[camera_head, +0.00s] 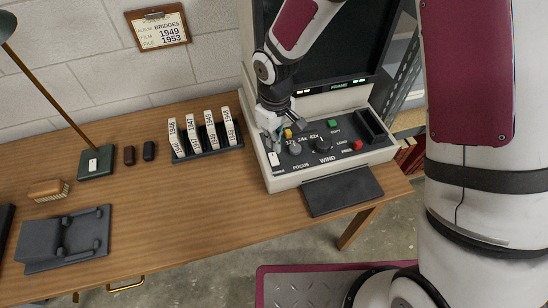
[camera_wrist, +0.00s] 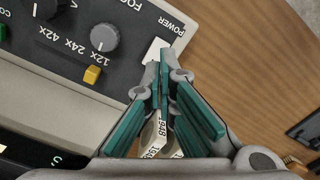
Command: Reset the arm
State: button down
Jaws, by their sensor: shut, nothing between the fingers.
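The reader (camera_head: 375,156) stands at the right end of the desk, with a dark hood screen (camera_head: 345,60) and a lit green FRAME display (camera_head: 339,86). The white POWER switch (camera_head: 274,159) is at the panel's front left corner; it also shows in the wrist view (camera_wrist: 155,49). My gripper (camera_head: 272,146) is shut and empty, pointing down at the panel's left edge. In the wrist view, the fingertips (camera_wrist: 165,70) are right beside the switch. I cannot tell whether they touch it. Part of the switch is hidden by the fingers.
Near the switch are the FOCUS knob (camera_head: 295,148), a yellow selector (camera_head: 288,133) and the WIND knob (camera_head: 323,145). A green button (camera_head: 332,123) and a red button (camera_head: 358,145) lie farther right. A rack of labelled boxes (camera_head: 208,152) stands left of the reader.

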dwell(0.4)
jog(key=s+d+r+m+t, duration=0.1)
jog(key=s+d+r+m, duration=0.1)
jog(key=d+r, duration=0.6)
jog(key=s+d+r+m+t, duration=0.1)
jog(key=d+r+m+t, duration=0.15)
jog(key=r, duration=0.95)
jog(key=s+d+r+m, duration=0.1)
jog(key=s+d+r, duration=0.1)
jog(key=s, duration=0.3)
jog(key=s+d+r+m+t, duration=0.1)
jog(key=s+d+r+m, duration=0.1)
jog(key=s+r, duration=0.3)
jog(key=s+d+r+m+t, duration=0.1)
jog(key=s+d+r, duration=0.2)
jog(key=s, duration=0.3)
jog(key=shift+d+r+m, duration=0.35)
jog(key=shift+r, duration=0.05)
